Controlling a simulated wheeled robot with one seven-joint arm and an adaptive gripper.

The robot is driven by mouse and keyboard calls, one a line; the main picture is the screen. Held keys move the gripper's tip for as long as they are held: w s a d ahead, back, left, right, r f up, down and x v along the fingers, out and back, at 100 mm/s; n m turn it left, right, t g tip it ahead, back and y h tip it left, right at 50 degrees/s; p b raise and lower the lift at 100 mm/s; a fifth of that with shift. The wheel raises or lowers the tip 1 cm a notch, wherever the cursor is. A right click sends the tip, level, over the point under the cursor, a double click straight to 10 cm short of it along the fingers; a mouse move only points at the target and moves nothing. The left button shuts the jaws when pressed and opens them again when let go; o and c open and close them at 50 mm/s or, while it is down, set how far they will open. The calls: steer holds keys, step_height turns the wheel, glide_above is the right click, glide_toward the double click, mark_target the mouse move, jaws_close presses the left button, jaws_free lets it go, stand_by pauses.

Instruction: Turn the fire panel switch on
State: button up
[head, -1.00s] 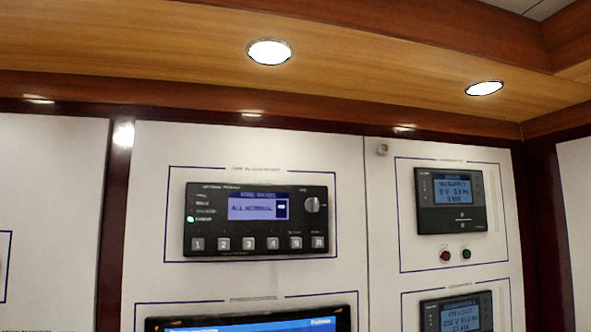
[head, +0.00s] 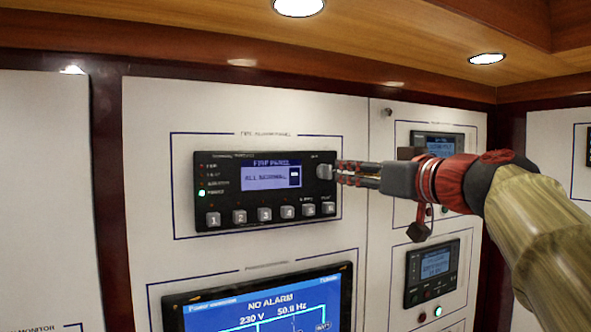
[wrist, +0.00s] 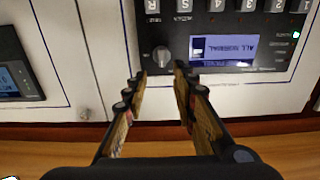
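The fire panel (head: 265,190) is a black box on a white wall panel. Its screen (head: 271,176) reads "ALL NORMAL", and a green light glows at its left. The switch (head: 325,172) is a grey round knob at its upper right. In the wrist view, which is upside down, the knob (wrist: 162,57) shows ahead of the fingertips. My gripper (head: 340,172) reaches in from the right, with its tips close to the knob. In the wrist view my gripper (wrist: 160,72) is open, with a gap between the fingers. I cannot tell whether a finger touches the knob.
A large blue monitor (head: 265,316) sits below the fire panel. Two smaller display units, the upper (head: 437,143) partly behind my arm and the lower (head: 431,272), are on the right. A wooden ceiling ledge (head: 400,45) runs above.

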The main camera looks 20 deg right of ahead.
mark_target(330, 169)
steer(key=w, duration=0.2)
steer(key=w+p, duration=0.1)
steer(key=w, duration=0.1)
steer(key=w+p, duration=0.1)
steer(key=w, duration=0.2)
steer(key=shift+a, duration=0.4)
steer(key=shift+w+d, duration=0.15)
steer(key=shift+w, duration=0.05)
steer(key=shift+c, duration=0.2)
jaws_close()
